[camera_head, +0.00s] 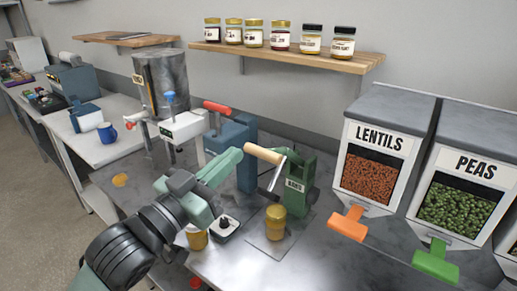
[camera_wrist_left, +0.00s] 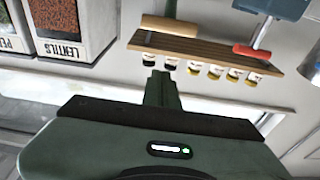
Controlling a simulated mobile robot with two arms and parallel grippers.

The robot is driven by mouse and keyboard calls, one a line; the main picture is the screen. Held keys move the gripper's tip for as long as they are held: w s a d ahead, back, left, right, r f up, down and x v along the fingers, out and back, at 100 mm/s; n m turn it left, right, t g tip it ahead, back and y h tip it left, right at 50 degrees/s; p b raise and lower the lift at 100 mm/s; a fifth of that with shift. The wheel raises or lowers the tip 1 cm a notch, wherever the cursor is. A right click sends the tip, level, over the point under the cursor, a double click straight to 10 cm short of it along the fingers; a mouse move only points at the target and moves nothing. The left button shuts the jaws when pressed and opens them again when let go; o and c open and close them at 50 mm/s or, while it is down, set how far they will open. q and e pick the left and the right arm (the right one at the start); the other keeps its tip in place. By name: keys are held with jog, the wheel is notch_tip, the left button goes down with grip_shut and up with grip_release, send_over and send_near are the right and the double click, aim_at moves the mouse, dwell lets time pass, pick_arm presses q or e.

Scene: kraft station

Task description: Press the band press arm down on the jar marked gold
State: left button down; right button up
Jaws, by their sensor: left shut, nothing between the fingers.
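The band press (camera_head: 298,185) is green, with a raised arm ending in a pale wooden handle (camera_head: 264,154). A gold-lidded jar (camera_head: 275,222) stands on a plate in front of the press; I cannot read its marking. A second gold-lidded jar (camera_head: 197,239) is partly hidden behind my left arm. My left gripper (camera_head: 240,152) is shut and empty, its tips close to the left end of the handle; I cannot tell whether they touch. In the left wrist view the shut fingers (camera_wrist_left: 162,82) point toward the wooden handle (camera_wrist_left: 170,26). My right gripper is not in view.
A blue press with a red handle (camera_head: 217,107) and a white dispenser (camera_head: 184,126) stand left of the band press. Lentil (camera_head: 369,180) and pea (camera_head: 462,205) bins stand at the right. A wall shelf (camera_head: 300,55) holds several jars.

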pick_arm(q)
notch_tip(320, 180, up, 2)
jog(key=r+p, duration=0.1)
jog(key=p, duration=0.3)
send_over(262, 153)
jog(key=shift+f, duration=0.25)
jog(key=f, duration=0.3)
jog(key=f+p, duration=0.1)
jog(key=shift+s+a+f, duration=0.3)
jog(key=shift+s+a, duration=0.05)
jog(key=shift+s, duration=0.05)
